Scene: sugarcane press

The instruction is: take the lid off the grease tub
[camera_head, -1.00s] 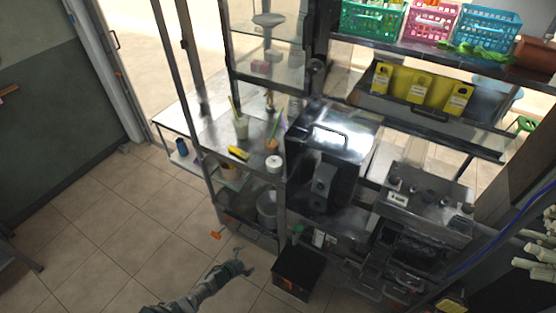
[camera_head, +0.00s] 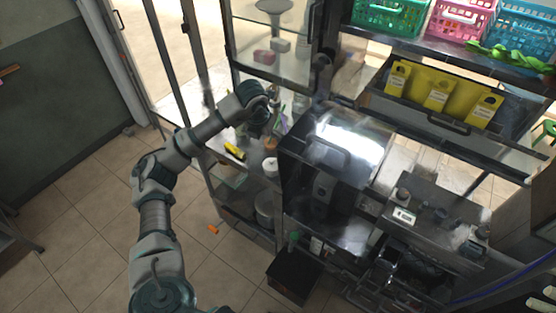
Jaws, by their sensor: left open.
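A small white round tub (camera_head: 270,167), which looks like the grease tub, stands at the front right of the metal shelf top, beside the press housing. Its lid is too small to make out clearly. My left arm reaches up from the bottom, and my left gripper (camera_head: 268,119) is over the back part of the shelf top, behind the tub and apart from it. The gripper is open and its fingers are small and dark against the items there. My right gripper is out of view.
A yellow item (camera_head: 234,151) lies left of the tub, and a small orange-brown pot (camera_head: 270,144) stands just behind it. The shiny press housing (camera_head: 340,150) rises close on the right. A black bin (camera_head: 293,278) stands on the floor below.

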